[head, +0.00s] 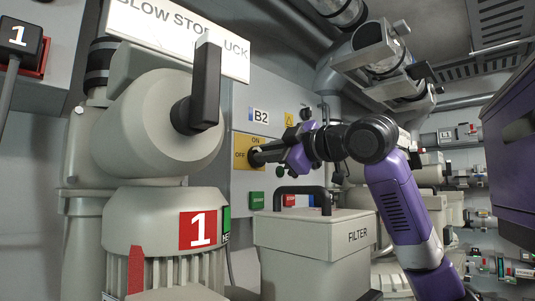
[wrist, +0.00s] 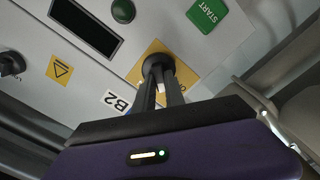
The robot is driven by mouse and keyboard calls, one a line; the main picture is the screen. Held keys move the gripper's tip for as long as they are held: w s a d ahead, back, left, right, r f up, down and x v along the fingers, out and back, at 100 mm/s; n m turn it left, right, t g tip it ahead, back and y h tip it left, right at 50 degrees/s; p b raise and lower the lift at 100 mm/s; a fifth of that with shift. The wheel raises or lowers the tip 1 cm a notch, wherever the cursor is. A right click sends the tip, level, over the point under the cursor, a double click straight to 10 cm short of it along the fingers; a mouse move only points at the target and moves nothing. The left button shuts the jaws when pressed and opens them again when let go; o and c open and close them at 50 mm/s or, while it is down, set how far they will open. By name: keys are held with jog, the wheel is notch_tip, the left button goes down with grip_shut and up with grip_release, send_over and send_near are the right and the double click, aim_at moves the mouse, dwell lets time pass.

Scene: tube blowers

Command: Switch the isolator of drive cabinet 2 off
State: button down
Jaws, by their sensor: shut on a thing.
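Drive cabinet 2 (head: 275,88) is the grey panel labelled B2 in the head view; its B2 label (wrist: 117,102) also shows in the wrist view. Its isolator (wrist: 157,62) is a black round knob on a yellow plate (head: 241,141) marked ON at the top and OFF at the left. My gripper (head: 258,156) reaches the plate from the right. In the wrist view my gripper (wrist: 160,82) has its two dark fingers close together on the isolator's handle. The fingers hide most of the handle, so I cannot tell which mark it points to.
A grey box marked FILTER (head: 315,240) with a black handle stands below my arm. A large blower with a red 1 label (head: 198,231) and a black lever (head: 206,88) stands at the left. A green START button (wrist: 207,15) is beside the isolator.

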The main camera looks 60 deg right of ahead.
jog(key=shift+a+f+n+b, duration=0.1)
jog(key=shift+f+n+b, duration=0.1)
jog(key=shift+n, duration=1.6)
jog(key=shift+a+f+n+b, duration=0.1)
jog(key=shift+f+n, duration=0.05)
jog(key=shift+n, duration=1.65)
jog(key=c, duration=1.4)
grip_release()
jog(key=b+v, duration=0.2)
jog(key=v, duration=0.5)
jog(key=shift+s, duration=0.35)
